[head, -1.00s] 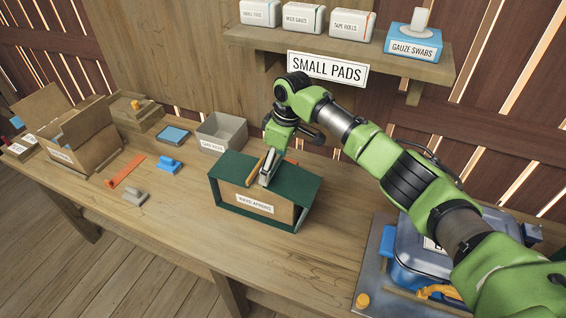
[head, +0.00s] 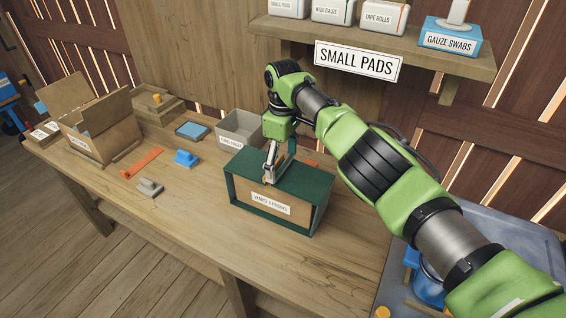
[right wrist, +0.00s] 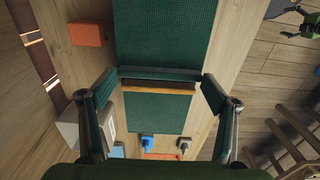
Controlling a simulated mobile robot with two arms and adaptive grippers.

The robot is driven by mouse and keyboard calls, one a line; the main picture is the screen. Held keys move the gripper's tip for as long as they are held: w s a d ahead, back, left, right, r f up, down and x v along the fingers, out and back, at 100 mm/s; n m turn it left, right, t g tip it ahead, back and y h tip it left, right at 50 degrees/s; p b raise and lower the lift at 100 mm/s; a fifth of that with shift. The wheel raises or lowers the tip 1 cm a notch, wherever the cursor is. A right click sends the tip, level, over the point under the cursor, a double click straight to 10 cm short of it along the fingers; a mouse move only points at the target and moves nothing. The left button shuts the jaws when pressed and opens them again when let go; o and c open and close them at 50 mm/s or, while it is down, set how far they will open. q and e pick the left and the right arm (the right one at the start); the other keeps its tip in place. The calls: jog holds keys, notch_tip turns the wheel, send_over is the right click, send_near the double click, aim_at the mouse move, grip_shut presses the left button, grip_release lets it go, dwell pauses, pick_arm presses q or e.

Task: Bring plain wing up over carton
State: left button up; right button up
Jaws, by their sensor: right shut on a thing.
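The green carton (head: 247,200) with a brown labelled front panel stands on the bench. Its top looks mostly covered in green in the head view. My right gripper (head: 269,180) reaches down to the top, near the front edge. In the right wrist view its fingers (right wrist: 160,85) stand at both ends of a narrow green wing with a brown edge (right wrist: 160,90), shut on it. Which face of the wing is plain I cannot tell. A small green and black part at the upper right of the wrist view looks like my left gripper (right wrist: 297,22), its prongs apart.
A grey bin (head: 240,128) stands close behind the carton. A blue stamp-like block (head: 186,159), an orange bar (head: 142,163) and a grey block (head: 149,188) lie to the left. An open cardboard box (head: 100,140) is farther left. A shelf (head: 400,52) hangs above.

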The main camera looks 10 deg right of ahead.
jog(key=o, duration=0.8)
jog(key=shift+s, duration=0.1)
jog(key=shift+o, duration=0.2)
notch_tip(320, 180, up, 12)
jog(key=shift+d, duration=0.1)
